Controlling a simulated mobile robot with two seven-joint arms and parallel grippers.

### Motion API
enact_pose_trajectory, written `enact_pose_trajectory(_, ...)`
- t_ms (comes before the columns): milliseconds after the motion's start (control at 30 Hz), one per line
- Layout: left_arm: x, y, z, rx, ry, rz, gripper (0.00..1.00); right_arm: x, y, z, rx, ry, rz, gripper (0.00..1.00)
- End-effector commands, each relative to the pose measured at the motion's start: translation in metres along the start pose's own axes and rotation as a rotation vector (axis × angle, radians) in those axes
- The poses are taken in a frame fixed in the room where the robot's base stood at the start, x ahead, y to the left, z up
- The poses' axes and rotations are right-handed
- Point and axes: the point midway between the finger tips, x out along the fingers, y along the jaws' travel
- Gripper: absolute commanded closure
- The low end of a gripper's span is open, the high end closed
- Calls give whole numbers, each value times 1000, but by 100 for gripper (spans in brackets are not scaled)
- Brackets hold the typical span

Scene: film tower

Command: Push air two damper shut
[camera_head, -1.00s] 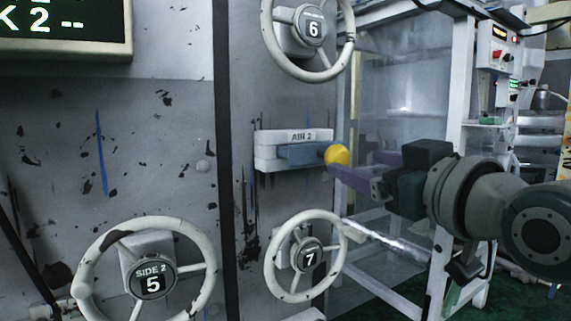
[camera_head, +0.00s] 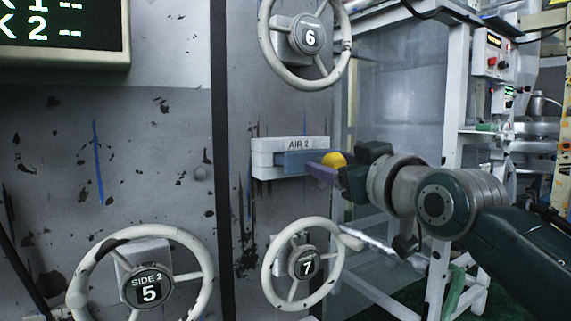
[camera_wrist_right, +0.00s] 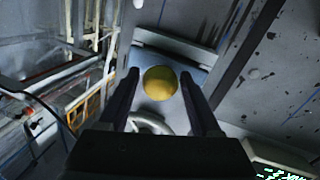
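The air two damper is a white housing (camera_head: 264,160) labelled AIR 2 on the grey wall. A blue slide bar (camera_head: 294,162) sticks out of it to the right and ends in a yellow ball knob (camera_head: 334,158). My right gripper (camera_head: 322,174) is at the knob and partly covers it in the head view. In the right wrist view, the knob (camera_wrist_right: 160,84) shows between the two dark fingers of the right gripper (camera_wrist_right: 161,74), with gaps on both sides, so it is open. My left gripper is not in view.
Handwheel 6 (camera_head: 310,39) is above the damper and handwheel 7 (camera_head: 306,264) below it. Handwheel 5 (camera_head: 148,291) is at lower left. A white frame with a clear panel (camera_head: 400,95) stands behind my right arm. A display (camera_head: 62,32) hangs at upper left.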

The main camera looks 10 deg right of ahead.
Motion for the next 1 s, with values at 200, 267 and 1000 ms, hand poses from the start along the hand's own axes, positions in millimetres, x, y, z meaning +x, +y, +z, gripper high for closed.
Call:
enact_pose_trajectory(200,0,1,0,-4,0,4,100,0,0,0,0,0,0,61)
enact_pose_trajectory(267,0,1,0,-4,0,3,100,0,0,0,0,0,0,68)
enact_pose_trajectory(1000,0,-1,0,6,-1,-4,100,0,0,0,0,-1,0,100)
